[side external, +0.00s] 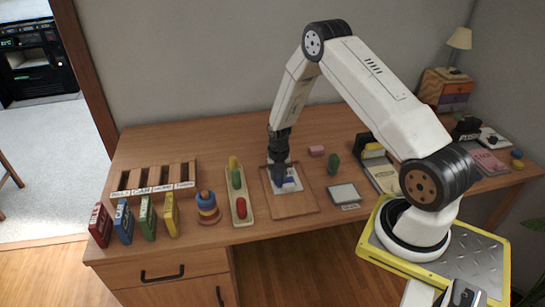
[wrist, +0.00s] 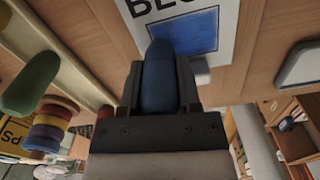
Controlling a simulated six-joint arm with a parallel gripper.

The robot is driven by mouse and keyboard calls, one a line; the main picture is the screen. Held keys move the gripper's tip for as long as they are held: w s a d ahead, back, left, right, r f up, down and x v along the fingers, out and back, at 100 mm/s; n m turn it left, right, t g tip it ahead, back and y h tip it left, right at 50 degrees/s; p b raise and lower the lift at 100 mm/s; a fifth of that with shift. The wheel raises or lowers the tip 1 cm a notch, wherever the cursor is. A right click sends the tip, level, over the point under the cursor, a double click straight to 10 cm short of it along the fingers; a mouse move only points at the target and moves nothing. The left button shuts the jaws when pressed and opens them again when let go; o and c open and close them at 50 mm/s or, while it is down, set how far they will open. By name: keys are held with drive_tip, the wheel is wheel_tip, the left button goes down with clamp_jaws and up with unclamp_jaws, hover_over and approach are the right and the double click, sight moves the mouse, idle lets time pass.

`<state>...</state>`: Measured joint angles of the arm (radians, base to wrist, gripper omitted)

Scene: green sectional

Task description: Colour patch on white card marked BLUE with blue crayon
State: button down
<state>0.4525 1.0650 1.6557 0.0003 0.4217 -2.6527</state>
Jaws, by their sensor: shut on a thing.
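My gripper (wrist: 160,92) is shut on the blue crayon (wrist: 159,75), seen in the wrist view between the two dark fingers. The white card (wrist: 233,38) lies beyond it, with part of its printed word cut off at the top edge. Its outlined patch (wrist: 186,34) is filled with blue. The crayon's front end overlaps the patch in the picture; I cannot tell whether it touches. In the side view my gripper (side external: 279,176) points down over the card (side external: 295,184) on a wooden board (side external: 293,206), and the crayon is mostly hidden there.
Left of the board is a tray (side external: 245,216) with green and red crayons. Further left stand a ring stacker (side external: 207,208), several coloured boxes (side external: 148,217) and a labelled wooden organiser (side external: 152,180).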

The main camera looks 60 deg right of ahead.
drive_tip(key=shift+w+a, duration=0.55)
drive_tip(key=shift+w, duration=0.05)
drive_tip(key=shift+s+d, duration=0.15)
drive_tip(key=shift+d, duration=0.55)
drive_tip(key=shift+s+d, duration=2.5)
drive_tip(key=shift+w+a, duration=2.75)
drive_tip(key=shift+a, duration=0.05)
drive_tip(key=shift+w+a+r, duration=0.1)
drive_tip(key=shift+w+r, duration=0.05)
wheel_tip(320, 180, up, 8)
